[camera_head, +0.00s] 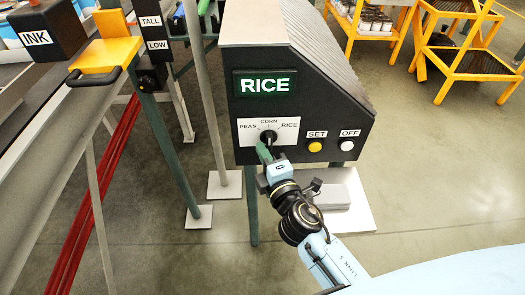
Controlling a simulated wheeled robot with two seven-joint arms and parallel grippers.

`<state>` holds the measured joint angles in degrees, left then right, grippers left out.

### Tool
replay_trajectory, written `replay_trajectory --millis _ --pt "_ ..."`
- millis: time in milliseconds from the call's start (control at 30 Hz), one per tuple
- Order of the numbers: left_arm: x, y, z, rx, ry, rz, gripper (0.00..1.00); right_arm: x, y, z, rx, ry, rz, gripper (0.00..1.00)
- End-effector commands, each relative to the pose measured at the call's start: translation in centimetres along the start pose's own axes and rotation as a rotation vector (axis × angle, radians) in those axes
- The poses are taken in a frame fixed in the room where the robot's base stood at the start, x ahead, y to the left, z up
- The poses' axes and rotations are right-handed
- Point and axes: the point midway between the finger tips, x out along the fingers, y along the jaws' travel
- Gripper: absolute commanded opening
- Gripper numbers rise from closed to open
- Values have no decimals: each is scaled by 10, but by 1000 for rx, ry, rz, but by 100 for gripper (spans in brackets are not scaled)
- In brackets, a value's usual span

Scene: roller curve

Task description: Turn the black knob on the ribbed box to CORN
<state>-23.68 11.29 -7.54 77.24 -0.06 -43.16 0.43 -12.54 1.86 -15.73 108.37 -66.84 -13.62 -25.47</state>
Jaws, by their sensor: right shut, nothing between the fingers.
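The ribbed box (305,95) stands in the middle of the view, with a dark front and a ribbed sloping side. Its lit green display (265,83) reads RICE. Below it, a white dial plate (248,131) is marked PEAS, CORN and RICE from left to right. The black knob (268,135) sits at the plate's lower middle; its pointer is too small to read. My right gripper (264,153) is shut and empty, with its green fingertips just below the knob. I cannot tell whether they touch it. My left gripper is not in view.
A yellow SET button (315,146) and a white OFF button (347,145) sit right of the knob. A TALL/LOW switch box (150,50), a yellow handled part (105,57) and an INK box (40,32) stand at left. Yellow shelves (470,60) stand behind right.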

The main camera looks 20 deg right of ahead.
Motion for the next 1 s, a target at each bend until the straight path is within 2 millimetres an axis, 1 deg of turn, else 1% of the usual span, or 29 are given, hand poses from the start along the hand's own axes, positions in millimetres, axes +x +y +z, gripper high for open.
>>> replay_trajectory --millis 167,300,500,700,833,1000 --pt "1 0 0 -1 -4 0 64 -12 -1 0 2 0 -2 0" --pt "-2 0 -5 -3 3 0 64 -35 -2 0 3 -1 -3 0" --pt "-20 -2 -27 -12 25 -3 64 -75 -4 0 3 -1 -4 0" --pt "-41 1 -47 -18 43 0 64 -108 -3 0 1 -2 -3 0" --pt "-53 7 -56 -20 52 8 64 -122 -3 0 2 -1 -2 0" --pt "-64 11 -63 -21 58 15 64 -131 -1 0 1 -1 -1 0"
